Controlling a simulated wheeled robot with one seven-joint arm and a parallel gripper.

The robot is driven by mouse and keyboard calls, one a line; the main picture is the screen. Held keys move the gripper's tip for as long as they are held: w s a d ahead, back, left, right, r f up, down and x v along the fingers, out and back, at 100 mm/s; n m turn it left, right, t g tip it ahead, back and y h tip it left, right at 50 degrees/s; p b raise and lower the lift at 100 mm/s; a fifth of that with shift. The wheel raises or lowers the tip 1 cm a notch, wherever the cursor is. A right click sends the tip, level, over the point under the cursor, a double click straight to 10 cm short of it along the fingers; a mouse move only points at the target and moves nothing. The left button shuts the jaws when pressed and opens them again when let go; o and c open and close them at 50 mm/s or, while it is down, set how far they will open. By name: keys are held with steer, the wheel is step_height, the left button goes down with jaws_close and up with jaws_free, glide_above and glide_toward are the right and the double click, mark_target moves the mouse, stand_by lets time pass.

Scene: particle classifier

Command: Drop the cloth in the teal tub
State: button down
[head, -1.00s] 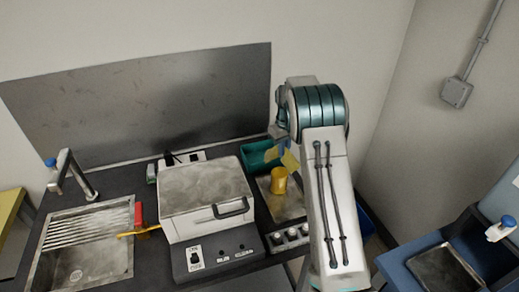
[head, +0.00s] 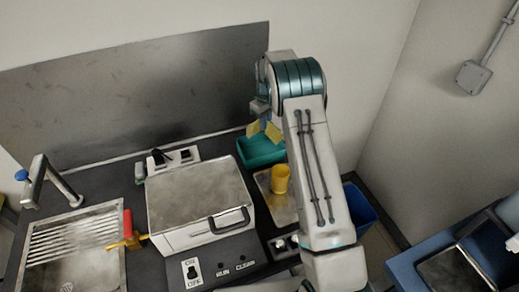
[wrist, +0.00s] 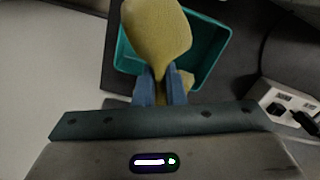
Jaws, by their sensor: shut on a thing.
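The teal tub (head: 262,152) stands at the back right of the dark bench, and its open inside shows in the wrist view (wrist: 207,75). My gripper (wrist: 160,88) has its blue fingers shut on the yellow cloth (wrist: 157,35). The cloth (head: 253,129) bulges out beyond the fingers and hides part of the tub in the wrist view. In the head view the gripper is mostly hidden behind my arm, and the cloth shows just above the tub's back part.
A yellow cup (head: 280,180) stands on a metal plate (head: 283,207) in front of the tub. A boxy machine (head: 197,200) with a handle is to the left. A power strip (head: 174,158) lies behind it. A blue bin (head: 358,210) is right of the bench.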

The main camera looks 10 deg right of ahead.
step_height(320, 180, down, 5)
steer(key=shift+f+b, duration=0.1)
steer(key=shift+b, duration=0.95)
steer(key=shift+c, duration=1.4)
jaws_free()
step_height(320, 180, up, 6)
steer(key=shift+f+p, duration=0.2)
steer(key=shift+p, duration=1.05)
